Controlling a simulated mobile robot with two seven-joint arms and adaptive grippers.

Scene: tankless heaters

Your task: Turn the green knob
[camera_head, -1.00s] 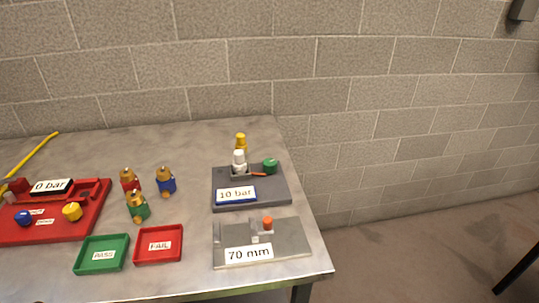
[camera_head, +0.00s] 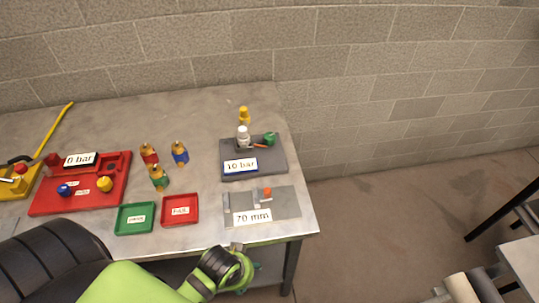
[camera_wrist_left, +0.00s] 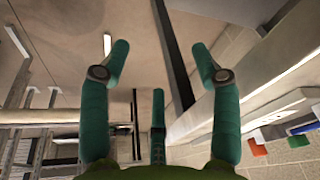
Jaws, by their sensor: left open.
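The green knob (camera_head: 269,139) sits at the right back of the dark grey "10 bar" fixture (camera_head: 270,165), with an orange-red piece beside it. A white-topped fitting (camera_head: 243,137) stands left of the knob. My left arm comes in at the bottom of the head view, its wrist at the table's front edge, well short of the knob. In the left wrist view my left gripper (camera_wrist_left: 162,72) has its teal fingers spread wide with nothing between them. The knob cannot be made out in that view. My right gripper is not in view.
The "70 mm" block (camera_head: 285,203) lies in front of the fixture. Green (camera_head: 136,218) and red (camera_head: 180,209) trays, several small coloured fittings and the red "0 bar" board (camera_head: 100,197) are to the left. A yellow-topped piece (camera_head: 244,115) stands behind the fixture.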

